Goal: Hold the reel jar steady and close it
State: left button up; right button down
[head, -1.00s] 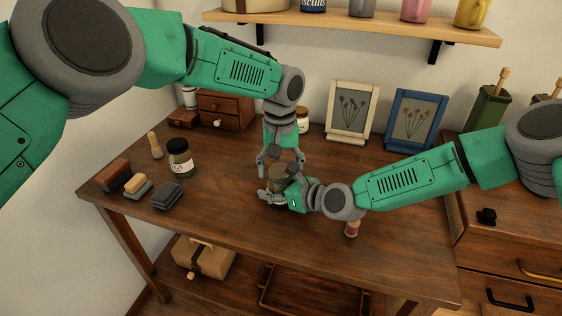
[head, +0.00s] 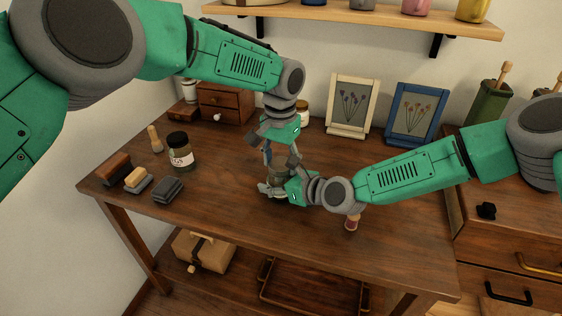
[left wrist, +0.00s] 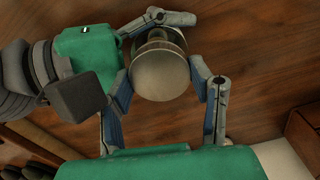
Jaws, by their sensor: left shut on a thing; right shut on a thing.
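The reel jar (head: 281,182) stands upright on the wooden table, mostly covered by my grippers in the head view. Its round, dull metal lid (left wrist: 160,76) faces the camera in the left wrist view, with the glass body (left wrist: 161,40) just beyond it. My left gripper (head: 279,162) comes down from above and is shut on the lid, one finger on each side. My right gripper (head: 275,189) comes in from the right, low down, and is shut around the jar body. The lid sits at the jar's mouth; I cannot tell how tightly it is seated.
A dark-lidded jar (head: 180,150), brushes (head: 139,180) and a grey block stack (head: 167,189) stand left. A small drawer chest (head: 224,103) and picture frames (head: 354,105) stand behind. A red-ended spool (head: 351,221) is near the right forearm.

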pick_arm(q)
jog(key=o, duration=1.3)
jog(key=shift+r, duration=2.3)
jog(key=shift+c, duration=1.4)
jog(key=shift+r+n, duration=1.1)
jog(key=shift+r, duration=0.7)
